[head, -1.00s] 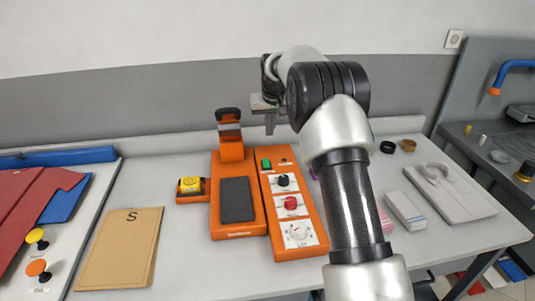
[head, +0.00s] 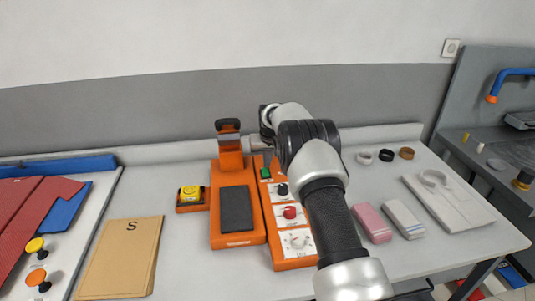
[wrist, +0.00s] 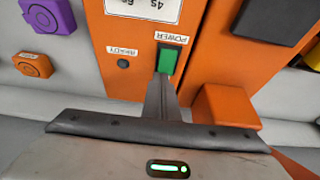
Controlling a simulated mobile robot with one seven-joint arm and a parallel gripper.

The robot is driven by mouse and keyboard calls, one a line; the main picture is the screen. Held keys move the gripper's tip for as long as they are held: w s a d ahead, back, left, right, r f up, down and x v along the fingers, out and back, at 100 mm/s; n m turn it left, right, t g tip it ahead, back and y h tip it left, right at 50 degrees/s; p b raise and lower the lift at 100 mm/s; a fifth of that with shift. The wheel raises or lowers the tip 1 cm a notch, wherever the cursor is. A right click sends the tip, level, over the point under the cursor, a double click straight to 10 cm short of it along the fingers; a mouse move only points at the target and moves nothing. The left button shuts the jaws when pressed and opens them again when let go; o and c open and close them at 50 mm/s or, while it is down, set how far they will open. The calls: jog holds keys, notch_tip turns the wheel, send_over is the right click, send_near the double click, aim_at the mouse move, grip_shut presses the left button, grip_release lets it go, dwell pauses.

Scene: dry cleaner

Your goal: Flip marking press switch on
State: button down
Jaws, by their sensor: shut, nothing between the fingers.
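The orange marking press (head: 230,242) stands on the table with a black pad on its bed. Its orange control box (head: 293,264) is beside it on the right, with a black knob, a red knob and a white dial. The green power switch (wrist: 171,60) is at the box's far end, under a POWER label; it also shows in the head view (head: 265,173). My gripper (wrist: 160,84) is shut and empty, with its fingertips right at the switch's near edge. I cannot tell whether they touch it. The READY lamp (wrist: 123,63) looks dark.
Pink (head: 371,222) and white (head: 404,220) bundles lie to the right. A purple block (wrist: 48,16) is near the box.

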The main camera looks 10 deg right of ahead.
jog(key=shift+f, duration=0.3)
jog(key=shift+w+f+b, duration=0.15)
jog(key=shift+f+b, duration=0.35)
jog(key=shift+b, duration=0.2)
jog(key=shift+w+r, duration=0.15)
jog(key=shift+r, duration=0.05)
jog(key=shift+f, duration=0.1)
